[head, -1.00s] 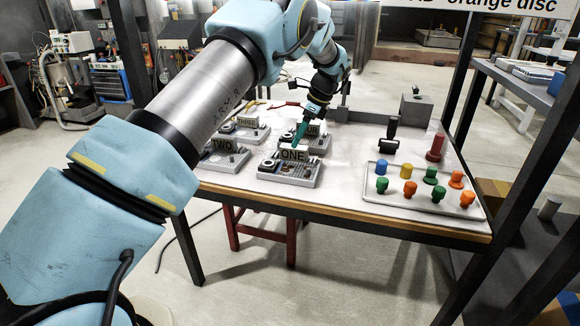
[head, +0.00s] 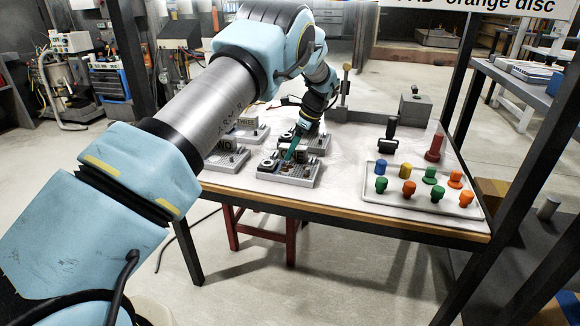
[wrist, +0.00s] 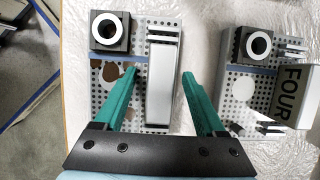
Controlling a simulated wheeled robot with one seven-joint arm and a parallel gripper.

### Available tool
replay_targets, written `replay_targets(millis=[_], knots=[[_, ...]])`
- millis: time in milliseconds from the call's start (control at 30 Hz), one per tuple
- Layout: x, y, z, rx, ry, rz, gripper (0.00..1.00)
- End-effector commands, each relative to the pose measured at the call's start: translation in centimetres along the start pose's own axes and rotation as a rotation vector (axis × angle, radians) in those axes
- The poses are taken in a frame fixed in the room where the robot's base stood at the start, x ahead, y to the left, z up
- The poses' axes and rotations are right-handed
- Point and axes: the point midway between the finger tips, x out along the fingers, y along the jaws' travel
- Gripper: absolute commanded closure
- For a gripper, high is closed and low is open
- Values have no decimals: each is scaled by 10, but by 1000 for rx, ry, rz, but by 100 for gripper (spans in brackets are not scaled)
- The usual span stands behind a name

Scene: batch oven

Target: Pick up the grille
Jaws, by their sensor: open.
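No part is clearly marked as the grille. The likeliest candidates are perforated grey plates. The front one (head: 282,178) carries a label block (head: 299,158) and a dark square block with a white ring. It also shows in the wrist view (wrist: 107,65), where the label block appears as a pale upright bar (wrist: 160,85). My gripper (wrist: 160,74) is open, its teal fingers apart to the left and right of this bar in the picture. Contact cannot be told. In the head view, my gripper (head: 291,152) partly hides the label.
A similar plate (wrist: 238,88) marked FOUR lies to the right in the wrist view. Plates marked TWO (head: 225,160) and THREE (head: 247,133) lie to the left. A tray (head: 420,211) with several coloured knobs is at right, near a black-handled tool (head: 388,138) and a red piece (head: 435,146).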

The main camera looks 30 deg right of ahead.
Motion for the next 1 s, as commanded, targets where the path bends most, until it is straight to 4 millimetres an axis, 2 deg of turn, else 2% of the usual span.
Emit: replay_targets(millis=[600, 1000], knots=[[4, 0, -2, 0, 0, 1, 28], [4, 0, -2, 0, 0, 0, 72]])
